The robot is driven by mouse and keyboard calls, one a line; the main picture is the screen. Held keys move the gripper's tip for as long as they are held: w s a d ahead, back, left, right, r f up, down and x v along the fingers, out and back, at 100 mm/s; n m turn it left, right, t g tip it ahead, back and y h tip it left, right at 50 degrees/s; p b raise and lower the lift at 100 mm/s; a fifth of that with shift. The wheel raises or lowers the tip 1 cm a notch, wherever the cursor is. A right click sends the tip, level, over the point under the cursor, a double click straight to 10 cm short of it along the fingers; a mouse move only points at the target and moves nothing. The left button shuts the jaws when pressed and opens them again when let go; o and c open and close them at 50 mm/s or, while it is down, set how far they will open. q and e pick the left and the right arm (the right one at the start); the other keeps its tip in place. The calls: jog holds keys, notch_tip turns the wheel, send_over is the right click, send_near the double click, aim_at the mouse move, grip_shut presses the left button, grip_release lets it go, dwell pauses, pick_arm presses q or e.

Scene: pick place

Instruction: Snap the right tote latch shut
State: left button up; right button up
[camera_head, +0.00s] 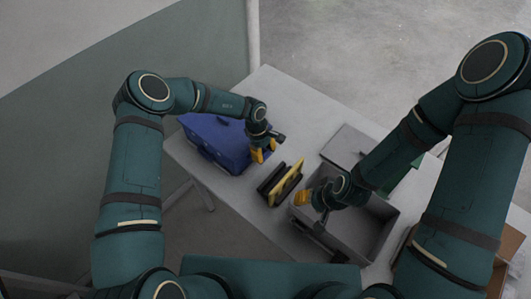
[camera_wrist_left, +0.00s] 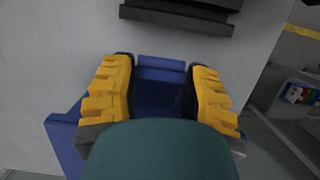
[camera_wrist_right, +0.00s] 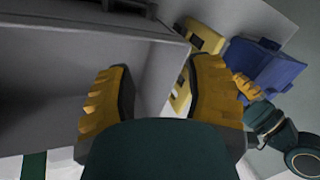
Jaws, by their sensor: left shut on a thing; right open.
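The blue tote (camera_head: 215,143) stands closed at the table's left end, with a blue handle on its lid. My left gripper (camera_head: 264,152) is at the tote's right end. In the left wrist view its yellow fingers (camera_wrist_left: 162,80) stand either side of a blue latch-like part (camera_wrist_left: 162,66) of the tote, shut on it. Whether that latch lies flush is hidden by the fingers and wrist. My right gripper (camera_head: 308,197) is open and empty over the left side of the grey bin (camera_head: 378,245). The right wrist view shows its fingers apart (camera_wrist_right: 157,72).
A yellow and black object (camera_head: 281,184) lies between the blue tote and the grey bin. A grey flat panel (camera_head: 348,145) and a green item (camera_head: 400,173) are behind the bin. A cardboard box (camera_head: 508,245) is at far right. Bare table lies behind the tote.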

pick_arm(q)
jog(key=shift+w+a+r+g+h+b, duration=0.1)
jog(key=shift+w+a+g+h+b, duration=0.1)
jog(key=shift+a+g+h+b, duration=0.5)
jog(key=shift+w+r+g+h+b, duration=0.2)
jog(key=shift+r+g+h+b, duration=0.15)
jog(key=shift+g+h+b, duration=0.4)
jog(key=shift+a+h, duration=0.1)
jog(key=shift+h, duration=0.15)
jog(key=o, duration=1.3)
jog(key=shift+w, duration=0.1)
jog(key=shift+r, duration=0.15)
jog(key=v, duration=1.2)
jog(key=shift+s, duration=0.2)
